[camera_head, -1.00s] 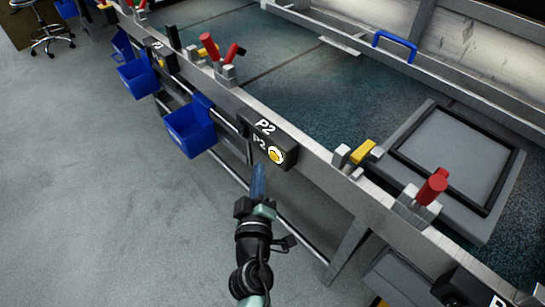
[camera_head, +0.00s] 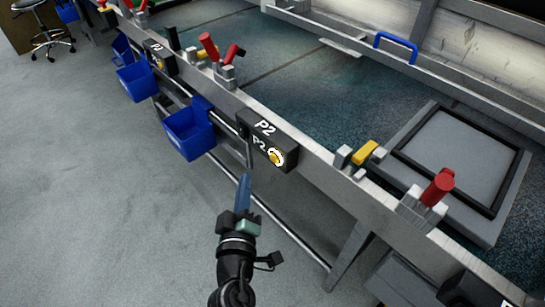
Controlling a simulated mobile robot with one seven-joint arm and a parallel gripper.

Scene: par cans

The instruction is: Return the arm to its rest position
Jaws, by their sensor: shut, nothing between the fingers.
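My gripper (camera_head: 243,195) is at the lower middle of the head view, in front of the bench's near edge and below the black box marked P2. Its blue fingers are together and point up the picture, with nothing held. My dark arm comes up from the bottom edge of the picture behind it. The fingertips show apart from the P2 box (camera_head: 262,140), with floor behind much of the gripper.
The long metal bench (camera_head: 312,163) runs diagonally, with red-handled clamps (camera_head: 433,192) and a grey framed panel (camera_head: 462,155) on it. Blue bins (camera_head: 190,135) hang from its front. A stool (camera_head: 47,35) stands far left. Open grey floor (camera_head: 90,200) lies left.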

